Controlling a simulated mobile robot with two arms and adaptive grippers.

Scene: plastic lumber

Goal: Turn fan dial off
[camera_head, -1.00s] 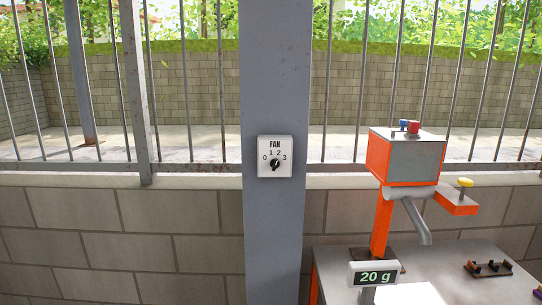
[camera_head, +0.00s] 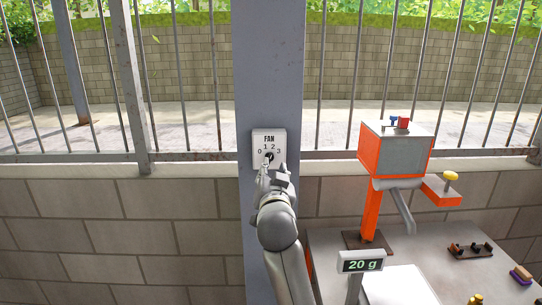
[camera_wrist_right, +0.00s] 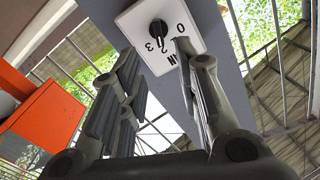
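The fan panel (camera_head: 257,139) is a white plate marked FAN with 0, 1, 2 and 3, on a grey post. Its small black dial (camera_head: 268,157) sits at the plate's lower middle. In the right wrist view the dial (camera_wrist_right: 157,28) shows clear, its pointer seemingly toward the 2. My right gripper (camera_head: 272,172) is just below and in front of the plate. In the right wrist view the right gripper (camera_wrist_right: 156,50) is open, its fingers apart and nothing between them. One fingertip overlaps the plate near the 0; I cannot tell if it touches. My left gripper is not in view.
An orange and grey machine (camera_head: 403,155) stands on a table (camera_head: 330,245) to the right, with a display (camera_head: 361,265) reading 20 g. A block wall (camera_head: 120,225) with metal bars runs behind the post. Space left of the post is clear.

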